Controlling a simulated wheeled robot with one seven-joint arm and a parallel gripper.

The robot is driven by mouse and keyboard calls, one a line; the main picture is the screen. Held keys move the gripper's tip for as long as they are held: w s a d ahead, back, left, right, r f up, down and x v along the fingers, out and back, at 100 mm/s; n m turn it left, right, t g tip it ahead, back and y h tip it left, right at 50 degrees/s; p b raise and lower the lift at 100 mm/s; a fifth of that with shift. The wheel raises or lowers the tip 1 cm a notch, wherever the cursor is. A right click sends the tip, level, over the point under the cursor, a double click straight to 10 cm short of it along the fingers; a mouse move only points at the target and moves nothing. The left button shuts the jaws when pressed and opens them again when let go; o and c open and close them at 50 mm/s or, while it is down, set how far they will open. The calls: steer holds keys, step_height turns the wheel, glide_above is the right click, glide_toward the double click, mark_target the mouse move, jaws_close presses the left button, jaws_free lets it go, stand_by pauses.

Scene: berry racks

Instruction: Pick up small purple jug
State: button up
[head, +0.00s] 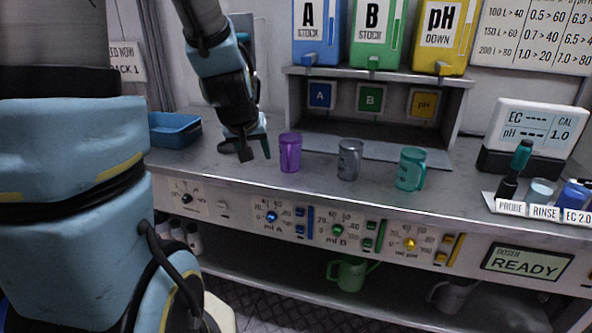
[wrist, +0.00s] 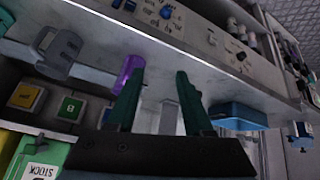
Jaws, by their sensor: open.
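The small purple jug (head: 290,153) stands upright on the grey counter, the leftmost of three jugs in the head view. My gripper (head: 255,150) is open and empty, just left of the jug and pointing down towards the counter. In the wrist view the purple jug (wrist: 129,72) is beside the left finger, which covers part of it. The space between the two fingers (wrist: 160,82) holds no jug. I cannot tell whether a finger touches the jug.
A grey jug (head: 349,160) and a teal jug (head: 411,169) stand right of the purple one. A blue tray (head: 174,130) lies to the left. The cubby shelf (head: 372,72) with stock tanks rises behind. A green jug (head: 350,274) is on the lower shelf.

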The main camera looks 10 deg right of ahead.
steer(key=w+d+f+n+t+y+b, duration=0.1)
steer(key=w+d+f+t+b, duration=0.1)
steer(key=d+t+b, duration=0.1)
steer(key=w+d+f+n+t+y+b, duration=0.1)
steer(key=d+f+t+b, duration=0.1)
steer(key=d+b, duration=0.4)
steer(key=w+d+f+n+t+b, duration=0.1)
steer(key=w+d+f+t+b, duration=0.1)
steer(key=d+t+b, duration=0.2)
steer(key=shift+w+d+f+y+b, duration=0.3)
steer(key=shift+w+d+y+b, duration=0.1)
steer(key=shift+b, duration=1.15)
steer(key=s+f+n+t+y+b, duration=0.2)
steer(key=s+y+b, duration=0.3)
steer(key=x, duration=0.6)
steer(key=p+x, duration=0.1)
steer(key=x, duration=0.3)
steer(key=shift+a+r, duration=0.15)
steer(key=shift+r, duration=0.25)
steer(key=shift+s, duration=0.1)
steer(key=shift+c, duration=0.3)
jaws_close()
